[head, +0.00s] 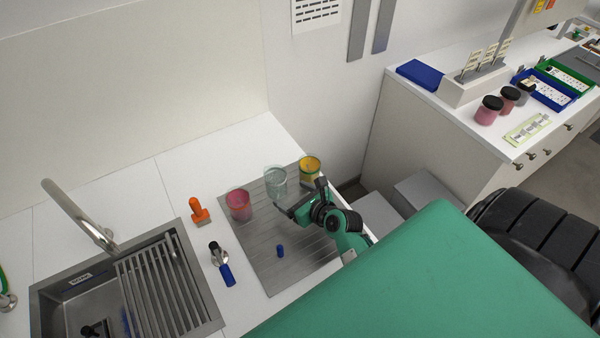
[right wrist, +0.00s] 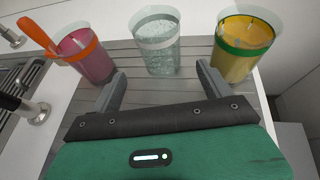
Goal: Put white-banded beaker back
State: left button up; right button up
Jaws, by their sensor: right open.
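The white-banded beaker (head: 276,183) is clear glass and stands upright on the grey ribbed draining board, between two other beakers. It also shows in the right wrist view (right wrist: 158,50), with a white band near its rim. My right gripper (head: 298,199) is just in front of it; in the right wrist view its two fingers (right wrist: 158,85) are spread apart, empty, and point toward the beaker. Whether a finger touches the glass cannot be told. My left gripper is not in view.
An orange-banded pink beaker (head: 239,204) stands left and a green-banded yellow beaker (head: 310,168) right. A small blue cylinder (head: 280,251) is on the draining board (head: 262,265). A sink (head: 75,290) is at left. A side counter with jars (head: 489,111) is at right.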

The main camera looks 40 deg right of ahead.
jog(key=shift+v, duration=1.45)
